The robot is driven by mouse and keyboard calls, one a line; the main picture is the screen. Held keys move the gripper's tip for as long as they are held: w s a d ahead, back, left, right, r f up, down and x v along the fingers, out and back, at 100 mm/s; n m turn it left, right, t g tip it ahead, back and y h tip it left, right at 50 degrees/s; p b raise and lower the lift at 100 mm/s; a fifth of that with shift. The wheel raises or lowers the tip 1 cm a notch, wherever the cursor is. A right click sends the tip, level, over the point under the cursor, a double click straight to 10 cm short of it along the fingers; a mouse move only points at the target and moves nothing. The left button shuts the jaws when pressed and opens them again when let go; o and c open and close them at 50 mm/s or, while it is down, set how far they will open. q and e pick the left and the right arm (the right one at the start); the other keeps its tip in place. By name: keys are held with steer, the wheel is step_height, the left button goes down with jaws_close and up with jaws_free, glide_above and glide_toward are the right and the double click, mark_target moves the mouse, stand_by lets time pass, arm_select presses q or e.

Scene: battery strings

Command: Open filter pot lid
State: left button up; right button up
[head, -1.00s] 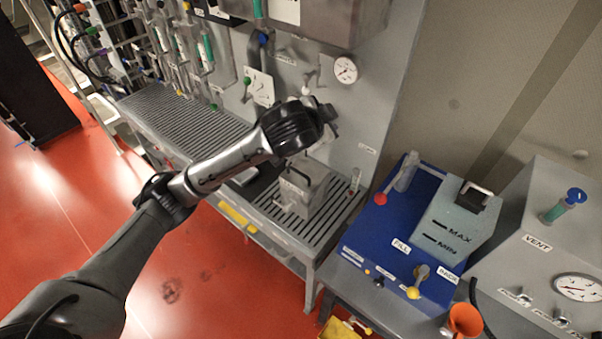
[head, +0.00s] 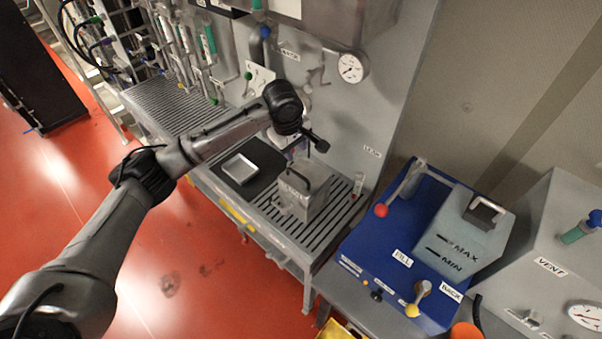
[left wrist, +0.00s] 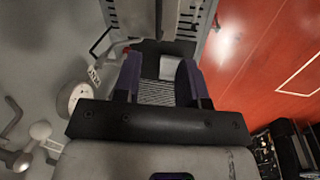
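The filter pot (head: 304,198) is a grey box with a label, standing on the slatted bench. A dark arched handle (head: 318,178) shows at its top; I cannot clearly make out the lid's edge. My left gripper (head: 319,143) is above the pot and slightly behind it, apart from the handle. In the left wrist view its two fingers (left wrist: 161,82) are spread with nothing held between them. A small pale grey shape (left wrist: 170,67) shows beyond the fingers; I cannot tell what it is. My right gripper is not in view.
A shallow metal tray (head: 239,169) lies on a black mat left of the pot. A pressure gauge (head: 351,68) and valves are on the panel behind. A blue unit with a grey tank (head: 465,230) stands to the right. Bare slats (head: 335,212) lie right of the pot.

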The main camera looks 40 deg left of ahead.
mark_target(302, 176)
arm_select(q)
steer(key=w+f, duration=0.1)
steer(key=f, duration=0.3)
steer(key=w+f+n, duration=0.1)
steer(key=f, duration=0.4)
steer(key=f+n, duration=0.1)
steer(key=f, duration=0.3)
steer(key=shift+w+f, duration=0.25)
steer(key=shift+w, duration=0.15)
jaws_close()
